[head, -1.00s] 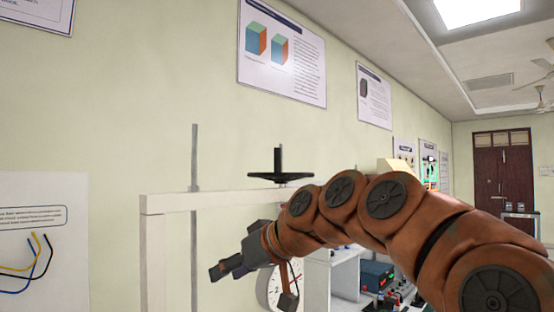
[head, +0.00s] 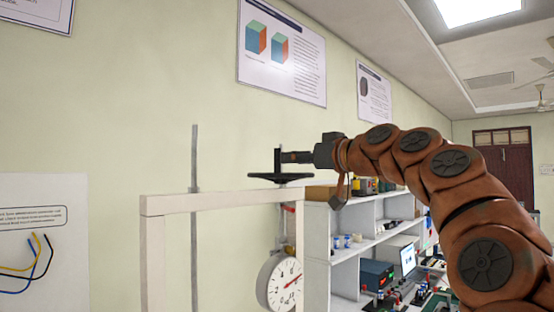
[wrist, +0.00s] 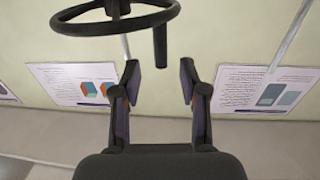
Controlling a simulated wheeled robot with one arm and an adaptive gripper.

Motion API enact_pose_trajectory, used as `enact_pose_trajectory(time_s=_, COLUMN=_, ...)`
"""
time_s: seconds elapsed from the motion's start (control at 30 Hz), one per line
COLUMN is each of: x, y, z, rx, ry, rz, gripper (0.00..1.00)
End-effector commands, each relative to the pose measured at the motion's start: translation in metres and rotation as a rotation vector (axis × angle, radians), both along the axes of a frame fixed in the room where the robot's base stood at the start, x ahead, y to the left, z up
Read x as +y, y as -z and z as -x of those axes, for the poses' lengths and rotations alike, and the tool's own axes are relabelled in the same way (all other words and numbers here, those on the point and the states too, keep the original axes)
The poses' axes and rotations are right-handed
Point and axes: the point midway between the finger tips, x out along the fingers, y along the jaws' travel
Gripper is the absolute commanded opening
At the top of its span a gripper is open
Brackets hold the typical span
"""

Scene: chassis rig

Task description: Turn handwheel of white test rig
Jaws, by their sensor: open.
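The white test rig (head: 215,202) stands in front of the wall, with a horizontal top beam. A black handwheel (head: 262,177) lies flat above its beam, with an upright handle (head: 280,161). My gripper (head: 287,157) comes in from the right at handle height. In the wrist view the handwheel (wrist: 110,27) is at the top, and its handle (wrist: 160,45) points down the picture. The open fingers of my gripper (wrist: 159,70) stand on either side of the line of the handle, whose end reaches between the tips. I cannot tell if they touch it.
A round dial gauge (head: 280,282) hangs below the beam. A thin grey rod (head: 194,160) stands upright at the left. White shelves (head: 345,215) with instruments are behind on the right. Posters (head: 282,52) hang on the wall.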

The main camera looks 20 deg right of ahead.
Motion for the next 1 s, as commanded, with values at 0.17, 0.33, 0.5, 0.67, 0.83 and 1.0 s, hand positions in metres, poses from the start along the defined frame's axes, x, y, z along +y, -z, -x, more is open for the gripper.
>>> enact_pose_trajectory(time_s=0.17, x=0.007, y=-0.002, z=-0.021, rx=0.003, ry=-0.001, rz=0.001, gripper=0.43)
enact_pose_trajectory(time_s=0.33, x=0.015, y=-0.001, z=-0.046, rx=0.007, ry=-0.003, rz=0.001, gripper=0.43)
enact_pose_trajectory(time_s=0.5, x=0.020, y=-0.001, z=-0.063, rx=0.003, ry=-0.001, rz=0.001, gripper=0.43)
enact_pose_trajectory(time_s=0.67, x=0.021, y=0.000, z=-0.066, rx=0.001, ry=-0.001, rz=0.000, gripper=0.43)
enact_pose_trajectory(time_s=0.83, x=0.021, y=0.001, z=-0.065, rx=0.002, ry=-0.001, rz=0.001, gripper=0.40)
enact_pose_trajectory(time_s=1.0, x=0.021, y=0.001, z=-0.065, rx=0.002, ry=-0.001, rz=0.001, gripper=0.23)
